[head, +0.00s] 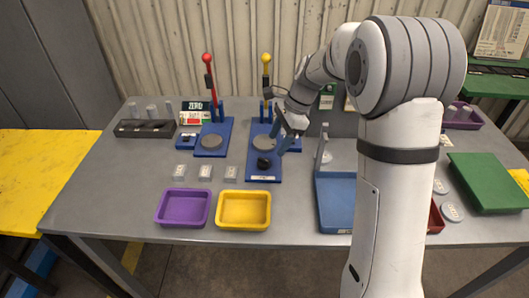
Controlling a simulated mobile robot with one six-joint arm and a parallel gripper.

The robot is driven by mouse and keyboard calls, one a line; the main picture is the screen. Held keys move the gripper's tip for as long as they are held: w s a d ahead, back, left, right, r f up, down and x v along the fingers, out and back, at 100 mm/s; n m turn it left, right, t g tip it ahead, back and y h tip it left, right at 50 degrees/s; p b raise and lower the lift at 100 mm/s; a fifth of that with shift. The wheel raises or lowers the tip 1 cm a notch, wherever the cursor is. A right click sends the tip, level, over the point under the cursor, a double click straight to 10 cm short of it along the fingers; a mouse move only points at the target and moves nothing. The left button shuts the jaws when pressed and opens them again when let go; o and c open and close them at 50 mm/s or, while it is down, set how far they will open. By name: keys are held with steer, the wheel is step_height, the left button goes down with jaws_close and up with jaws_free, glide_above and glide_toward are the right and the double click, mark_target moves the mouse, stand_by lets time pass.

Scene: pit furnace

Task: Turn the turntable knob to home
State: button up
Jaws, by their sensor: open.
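A blue fixture (265,178) with a yellow-topped lever (266,60) stands near the middle of the grey table. It carries a grey round disc (262,142) and, in front of that, a black knob (264,163). I take the black knob for the turntable knob; its pointer direction is too small to read.
A similar blue fixture (212,150) with a red-topped lever (207,60) stands at left. Purple (182,222) and yellow (244,223) trays and small pale blocks lie in front. A blue tray (334,222) with an upright post stands right, close to my arm.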

mark_target(266, 159)
steer(key=shift+m, duration=0.4)
steer(key=x, duration=0.8)
steer(key=shift+w+a+f, duration=0.3)
steer(key=shift+w, duration=0.05)
